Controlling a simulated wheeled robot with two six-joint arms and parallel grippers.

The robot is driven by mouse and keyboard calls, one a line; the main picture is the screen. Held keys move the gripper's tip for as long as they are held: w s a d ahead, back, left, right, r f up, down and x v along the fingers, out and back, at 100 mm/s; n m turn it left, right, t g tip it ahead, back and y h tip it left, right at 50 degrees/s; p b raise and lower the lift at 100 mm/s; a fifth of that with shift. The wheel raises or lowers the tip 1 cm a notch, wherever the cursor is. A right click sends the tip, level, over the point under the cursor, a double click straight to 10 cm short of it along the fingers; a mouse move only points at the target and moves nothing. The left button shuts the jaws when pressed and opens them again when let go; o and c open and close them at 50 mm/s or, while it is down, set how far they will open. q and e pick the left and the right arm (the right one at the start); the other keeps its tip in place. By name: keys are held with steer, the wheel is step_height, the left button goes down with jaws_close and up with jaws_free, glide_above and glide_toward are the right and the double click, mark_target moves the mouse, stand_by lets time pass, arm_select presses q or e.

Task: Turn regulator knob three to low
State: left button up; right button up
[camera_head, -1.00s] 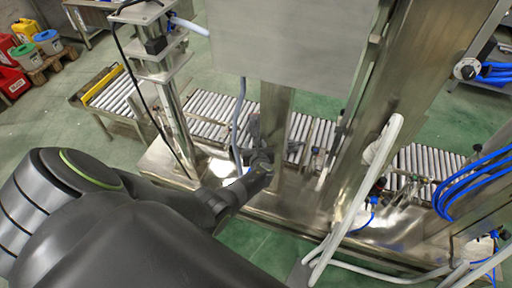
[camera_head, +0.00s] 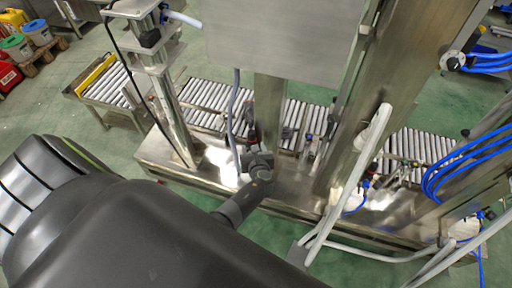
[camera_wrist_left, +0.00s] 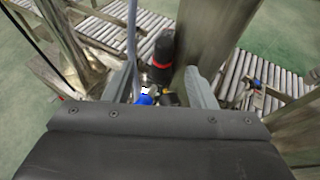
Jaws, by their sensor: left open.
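A regulator with a black knob and a red ring (camera_wrist_left: 163,55) shows in the left wrist view, between the two grey fingers of my left gripper (camera_wrist_left: 165,92). The fingers are apart, one on each side, and I cannot tell whether either touches it. A blue fitting (camera_wrist_left: 145,97) sits just below the knob. In the head view my left gripper (camera_head: 262,143) is at the foot of the steel column and largely hides the regulator. No number or low mark is readable. My right gripper is not in view.
A roller conveyor (camera_head: 205,103) runs behind the steel base (camera_head: 165,158). A steel column (camera_head: 268,103) stands close beside the gripper, and a grey hose (camera_head: 235,110) hangs to its left. White pipes (camera_head: 350,200) and blue hoses (camera_head: 450,180) are to the right.

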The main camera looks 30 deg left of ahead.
arm_select(q)
steer(key=v, duration=0.7)
steer(key=shift+s, duration=0.2)
steer(key=shift+r, duration=0.1)
